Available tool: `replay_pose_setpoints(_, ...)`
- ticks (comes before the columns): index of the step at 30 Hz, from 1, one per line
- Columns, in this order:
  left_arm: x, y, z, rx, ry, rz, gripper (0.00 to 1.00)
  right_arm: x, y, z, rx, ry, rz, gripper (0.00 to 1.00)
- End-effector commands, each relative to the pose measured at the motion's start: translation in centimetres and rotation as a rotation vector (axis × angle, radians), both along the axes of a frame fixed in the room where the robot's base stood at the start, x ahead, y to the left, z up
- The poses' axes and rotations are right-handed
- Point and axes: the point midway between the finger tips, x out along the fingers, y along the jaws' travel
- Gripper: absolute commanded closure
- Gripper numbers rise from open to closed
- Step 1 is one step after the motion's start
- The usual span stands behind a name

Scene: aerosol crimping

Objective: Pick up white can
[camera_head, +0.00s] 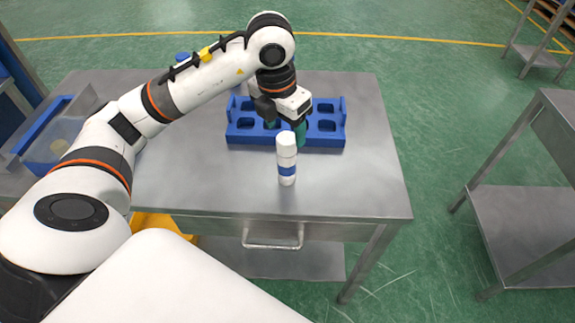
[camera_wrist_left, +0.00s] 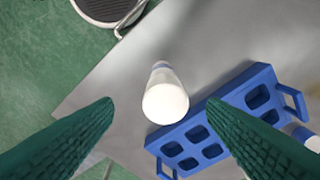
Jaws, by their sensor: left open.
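The white can (camera_head: 286,158) stands upright on the metal table, in front of the blue rack, with a blue band around its lower part. In the left wrist view the white can (camera_wrist_left: 165,98) shows from above, between and beyond my green fingers. My left gripper (camera_head: 285,130) is above and just behind the can in the head view, with its fingers apart; in the wrist view its two fingertips (camera_wrist_left: 160,102) are wide open, with nothing held. One green finger shows beside the can's top. My right gripper is not in view.
The blue rack (camera_head: 240,134) with several square holes sits right behind the can. The metal table (camera_head: 345,190) has free room to the right and in front of the can. Another metal table (camera_head: 530,210) is at the right.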

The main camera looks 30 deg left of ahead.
Motion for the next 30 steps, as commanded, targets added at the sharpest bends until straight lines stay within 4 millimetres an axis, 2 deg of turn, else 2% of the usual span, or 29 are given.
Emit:
replay_pose_setpoints(3,0.2,0.0,-1.5,-0.001,0.004,0.0,0.34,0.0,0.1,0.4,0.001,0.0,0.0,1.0)
replay_pose_setpoints(10,0.6,0.1,-3.3,-0.002,0.005,0.0,0.34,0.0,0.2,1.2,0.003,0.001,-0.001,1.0)
replay_pose_setpoints(18,1.4,0.3,-6.9,-0.003,0.003,-0.003,0.34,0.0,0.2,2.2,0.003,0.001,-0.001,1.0)
replay_pose_setpoints(26,1.5,0.3,-7.3,-0.003,-0.001,-0.003,0.34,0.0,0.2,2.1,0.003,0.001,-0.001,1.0)
replay_pose_setpoints(30,1.5,0.3,-7.3,-0.002,0.0,-0.003,0.54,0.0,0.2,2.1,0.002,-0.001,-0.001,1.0)
